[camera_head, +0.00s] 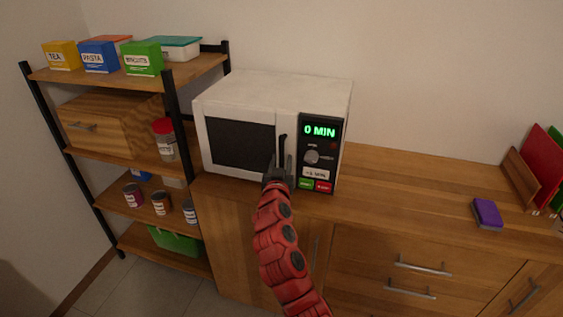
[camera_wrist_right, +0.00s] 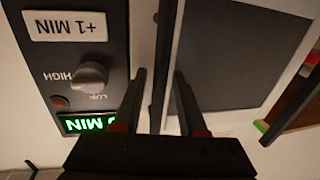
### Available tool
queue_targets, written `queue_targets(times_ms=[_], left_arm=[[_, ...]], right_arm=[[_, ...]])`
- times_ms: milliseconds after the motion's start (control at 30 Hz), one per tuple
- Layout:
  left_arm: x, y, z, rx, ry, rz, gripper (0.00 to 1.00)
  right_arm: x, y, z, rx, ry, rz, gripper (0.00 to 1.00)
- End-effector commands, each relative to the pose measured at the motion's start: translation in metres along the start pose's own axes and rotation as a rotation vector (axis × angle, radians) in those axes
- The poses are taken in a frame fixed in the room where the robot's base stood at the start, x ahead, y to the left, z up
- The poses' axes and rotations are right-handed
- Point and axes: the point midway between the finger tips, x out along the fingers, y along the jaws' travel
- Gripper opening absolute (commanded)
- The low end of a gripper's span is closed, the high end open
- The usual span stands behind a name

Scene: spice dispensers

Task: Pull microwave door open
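The white microwave (camera_head: 274,92) stands on the wooden counter, with its dark-windowed door (camera_head: 240,142) shut. Its dark upright handle (camera_head: 283,146) is at the door's right edge, beside the control panel (camera_head: 320,150). My right gripper (camera_head: 280,168) is at the lower part of the handle. In the right wrist view the fingers of the right gripper (camera_wrist_right: 160,85) are apart, with the handle (camera_wrist_right: 165,45) running between them. A gap shows between the fingers and the handle; I cannot tell whether either touches it. My left gripper is not in view.
A shelf rack (camera_head: 172,110) with boxes and jars stands close on the left.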

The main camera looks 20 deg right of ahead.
Motion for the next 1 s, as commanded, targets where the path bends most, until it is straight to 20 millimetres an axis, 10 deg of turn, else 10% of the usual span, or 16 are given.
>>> queue_targets(times_ms=[200,1000], left_arm=[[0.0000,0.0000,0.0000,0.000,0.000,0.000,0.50],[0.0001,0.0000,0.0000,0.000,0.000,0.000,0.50]], right_arm=[[-0.0001,-0.0001,0.0000,0.000,0.000,0.000,0.00],[-0.0003,-0.0004,-0.0004,0.000,0.001,-0.001,0.00]])
